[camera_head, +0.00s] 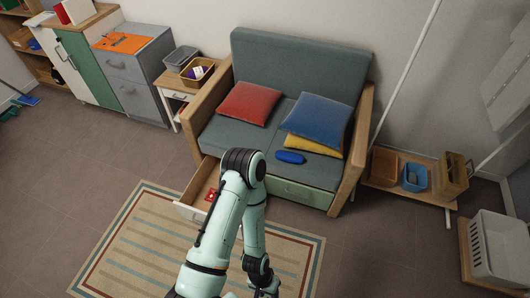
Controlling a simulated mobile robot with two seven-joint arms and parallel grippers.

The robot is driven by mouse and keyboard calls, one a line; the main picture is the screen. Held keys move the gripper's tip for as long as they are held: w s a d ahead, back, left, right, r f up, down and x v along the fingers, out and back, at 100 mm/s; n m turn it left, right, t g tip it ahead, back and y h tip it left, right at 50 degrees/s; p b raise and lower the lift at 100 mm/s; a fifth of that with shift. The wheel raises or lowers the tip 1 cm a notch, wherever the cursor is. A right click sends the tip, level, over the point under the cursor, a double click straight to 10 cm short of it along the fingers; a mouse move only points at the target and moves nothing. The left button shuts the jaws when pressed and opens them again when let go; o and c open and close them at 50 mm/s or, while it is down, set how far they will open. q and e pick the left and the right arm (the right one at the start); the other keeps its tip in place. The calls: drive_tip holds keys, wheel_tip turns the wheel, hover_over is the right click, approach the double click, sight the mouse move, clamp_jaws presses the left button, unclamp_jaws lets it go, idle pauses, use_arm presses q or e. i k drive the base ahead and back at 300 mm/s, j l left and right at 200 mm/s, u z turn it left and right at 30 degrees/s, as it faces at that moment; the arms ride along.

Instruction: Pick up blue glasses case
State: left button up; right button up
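The blue glasses case (290,156) lies on the right part of the grey sofa's seat (245,134), in front of a yellow cushion (317,145) and a blue cushion (318,118). It is fully visible and nothing touches it from above. One arm of mine, which I take as the left, rises from the bottom, bends at the elbow in front of the sofa and hangs down. Its gripper (265,288) is at the bottom edge, over the rug's near side, well away from the case. It is small, dark and partly cut off. My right gripper is not in view.
A drawer (190,212) under the sofa's left side stands open, with a red item (211,195) inside. A low shelf with bins (414,178) stands right of the sofa; a white crate (497,247) is farther right. Floor is free between the rug (120,240) and crate.

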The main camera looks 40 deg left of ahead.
sight(287, 157)
drive_tip(key=i+l+u, duration=0.1)
drive_tip(key=u, duration=0.4)
drive_tip(key=i+l+u, duration=0.15)
drive_tip(key=u, duration=0.3)
drive_tip(key=i+l+u, duration=0.1)
drive_tip(key=l+u, duration=0.2)
drive_tip(key=u, duration=0.2)
drive_tip(key=i+l+u, duration=0.1)
drive_tip(key=u, duration=0.3)
drive_tip(key=i+l+u, duration=0.1)
drive_tip(key=l+u, duration=0.65)
drive_tip(key=i+l+u, duration=0.4)
drive_tip(key=i+l, duration=0.1)
drive_tip(key=i, duration=0.1)
